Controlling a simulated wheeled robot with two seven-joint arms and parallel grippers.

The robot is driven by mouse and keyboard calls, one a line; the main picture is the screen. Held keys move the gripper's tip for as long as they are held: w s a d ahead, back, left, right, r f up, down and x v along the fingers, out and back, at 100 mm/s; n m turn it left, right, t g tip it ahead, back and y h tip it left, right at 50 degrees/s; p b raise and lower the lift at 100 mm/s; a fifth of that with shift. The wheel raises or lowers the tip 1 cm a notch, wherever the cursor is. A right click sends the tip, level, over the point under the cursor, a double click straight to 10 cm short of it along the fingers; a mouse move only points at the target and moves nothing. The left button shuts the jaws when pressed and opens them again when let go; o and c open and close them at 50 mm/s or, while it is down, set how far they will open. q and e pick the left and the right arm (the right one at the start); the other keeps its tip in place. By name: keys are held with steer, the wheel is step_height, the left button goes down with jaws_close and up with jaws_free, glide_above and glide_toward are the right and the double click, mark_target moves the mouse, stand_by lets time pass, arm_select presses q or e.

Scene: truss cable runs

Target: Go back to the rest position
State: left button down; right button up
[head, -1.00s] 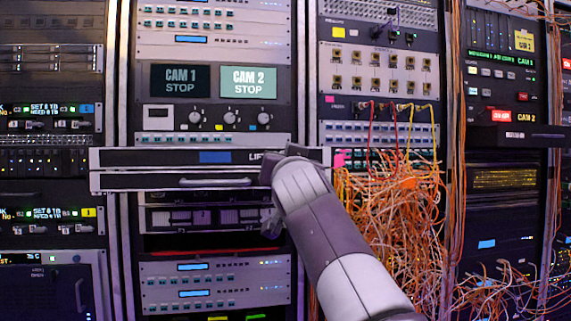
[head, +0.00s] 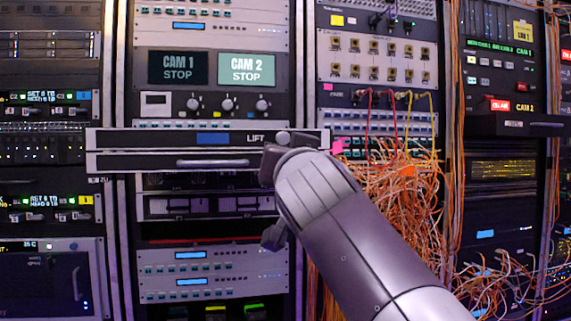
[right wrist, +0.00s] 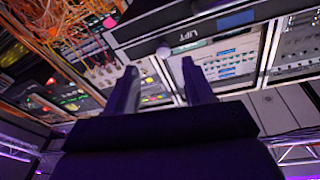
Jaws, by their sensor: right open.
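My right arm comes in from the lower right of the head view, and its wrist (head: 300,180) is in front of the right end of a black panel marked LIFT (head: 222,138). In the right wrist view the two fingers of my right gripper (right wrist: 160,75) stand wide apart with nothing between them. The LIFT panel (right wrist: 210,28) and its round knob (right wrist: 163,48) show beyond the fingertips, with a gap that I cannot measure. In the head view the fingers are mostly hidden by the arm. My left gripper is not in view.
The LIFT panel and a handled drawer (head: 130,162) below it stick out from the rack. A loose tangle of orange cables (head: 400,215) hangs right of my arm. Red and yellow patch leads (head: 393,97) hang above it. A metal truss (right wrist: 298,140) shows in the right wrist view.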

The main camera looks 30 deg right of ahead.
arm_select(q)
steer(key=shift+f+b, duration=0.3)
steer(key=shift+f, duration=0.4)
arm_select(e)
steer(key=shift+v, duration=1.25)
